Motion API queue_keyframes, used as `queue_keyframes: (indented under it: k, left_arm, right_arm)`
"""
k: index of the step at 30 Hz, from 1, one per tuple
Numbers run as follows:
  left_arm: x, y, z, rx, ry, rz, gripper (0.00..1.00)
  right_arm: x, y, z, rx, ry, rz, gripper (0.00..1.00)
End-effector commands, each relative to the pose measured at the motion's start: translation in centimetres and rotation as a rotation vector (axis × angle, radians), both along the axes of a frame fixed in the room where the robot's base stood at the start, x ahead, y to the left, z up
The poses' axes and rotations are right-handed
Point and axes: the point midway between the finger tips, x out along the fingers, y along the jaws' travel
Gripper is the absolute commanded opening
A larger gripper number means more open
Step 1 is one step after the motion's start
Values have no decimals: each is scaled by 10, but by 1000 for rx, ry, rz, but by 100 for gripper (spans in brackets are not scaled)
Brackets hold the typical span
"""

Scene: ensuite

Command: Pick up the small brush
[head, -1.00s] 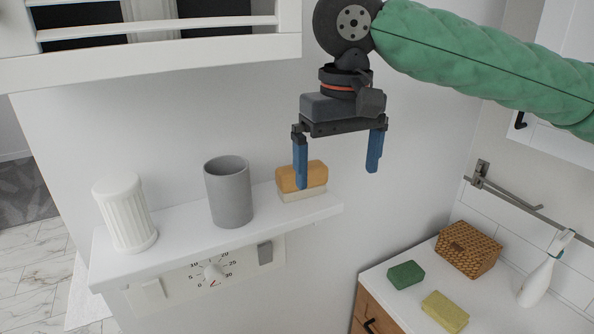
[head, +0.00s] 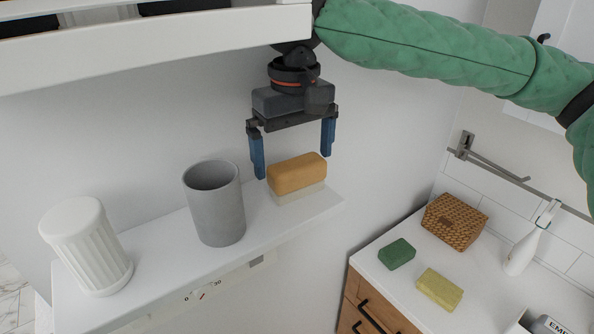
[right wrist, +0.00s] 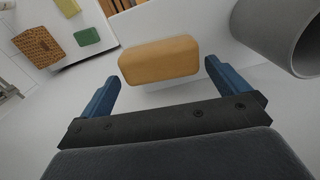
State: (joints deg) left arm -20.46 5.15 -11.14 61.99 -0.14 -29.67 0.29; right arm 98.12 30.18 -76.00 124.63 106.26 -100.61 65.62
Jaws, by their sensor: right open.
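The small brush (head: 297,174) has an orange-tan block on top and a pale bristle base. It stands at the right end of the white wall shelf. My right gripper (head: 292,164) is open and empty, pointing down, with its blue fingers just behind and above the brush in the head view. In the right wrist view the brush (right wrist: 160,61) lies ahead of the gap between the two open fingers (right wrist: 160,82), with no contact visible. My left gripper is not in view.
A grey cup (head: 214,204) stands left of the brush, then a white ribbed container (head: 86,246), both on the shelf (head: 165,245). A white cabinet (head: 150,45) hangs above. Lower right, a counter (head: 400,285) holds green and yellow sponges, a wicker box (head: 455,221) and a spray bottle (head: 530,240).

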Motion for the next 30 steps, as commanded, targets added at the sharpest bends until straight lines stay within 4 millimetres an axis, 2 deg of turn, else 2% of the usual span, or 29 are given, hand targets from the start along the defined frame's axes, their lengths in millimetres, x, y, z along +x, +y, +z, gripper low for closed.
queue_keyframes:
  k: [9,18,24,30]
  left_arm:
    - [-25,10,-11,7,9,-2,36]
    - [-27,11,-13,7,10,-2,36]
    - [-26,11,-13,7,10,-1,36]
    - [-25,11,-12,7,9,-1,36]
  right_arm:
    - [-1,0,-37,-1,2,1,100]
    - [-1,0,-43,-1,1,1,100]
    - [0,0,-43,-1,1,1,62]
    - [0,0,-42,-1,1,1,62]
